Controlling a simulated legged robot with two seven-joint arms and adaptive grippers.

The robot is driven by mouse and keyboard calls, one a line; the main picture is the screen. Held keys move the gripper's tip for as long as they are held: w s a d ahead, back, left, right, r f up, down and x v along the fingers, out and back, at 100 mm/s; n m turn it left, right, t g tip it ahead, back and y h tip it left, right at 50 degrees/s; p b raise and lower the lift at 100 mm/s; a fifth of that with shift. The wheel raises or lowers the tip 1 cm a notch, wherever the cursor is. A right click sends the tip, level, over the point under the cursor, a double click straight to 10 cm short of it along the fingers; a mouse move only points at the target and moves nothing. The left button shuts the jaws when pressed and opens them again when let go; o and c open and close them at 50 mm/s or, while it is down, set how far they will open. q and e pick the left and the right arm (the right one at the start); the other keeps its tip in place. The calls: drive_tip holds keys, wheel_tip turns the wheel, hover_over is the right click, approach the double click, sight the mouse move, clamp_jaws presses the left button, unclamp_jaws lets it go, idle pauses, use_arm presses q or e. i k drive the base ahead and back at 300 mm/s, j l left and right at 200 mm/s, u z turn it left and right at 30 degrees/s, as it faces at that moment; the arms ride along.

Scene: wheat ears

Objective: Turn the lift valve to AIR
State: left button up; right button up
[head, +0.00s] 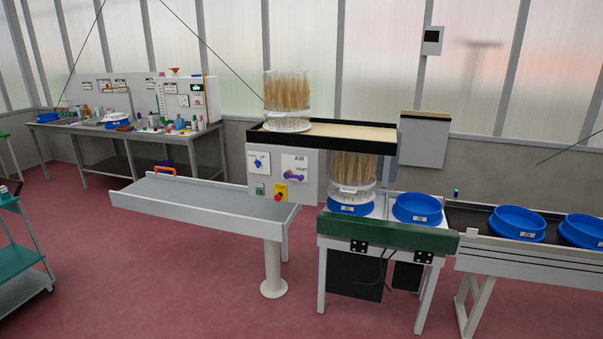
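The lift valve (294,176) is a purple handle on a white plate on the front of a grey control panel (233,180), near the middle of the view. The plate reads AIR at the top and VENT just above the handle. The handle lies roughly level, across the plate; which mark it points to I cannot tell. Neither of my grippers shows in the head view.
Beside the valve are a blue knob (257,163) and a red button on yellow (280,193). A grey table (200,195) stands in front-left of the panel. A green-fronted stand (385,233) holds blue trays at right.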

sight(286, 175)
drive_tip(key=i+l+u, duration=0.1)
drive_tip(key=l, duration=0.2)
drive_tip(key=i+l, duration=0.2)
drive_tip(key=i+l+u, duration=0.15)
drive_tip(key=l, duration=0.2)
drive_tip(key=i+l+u, duration=0.1)
drive_tip(key=l, duration=0.2)
drive_tip(key=i+l, duration=0.35)
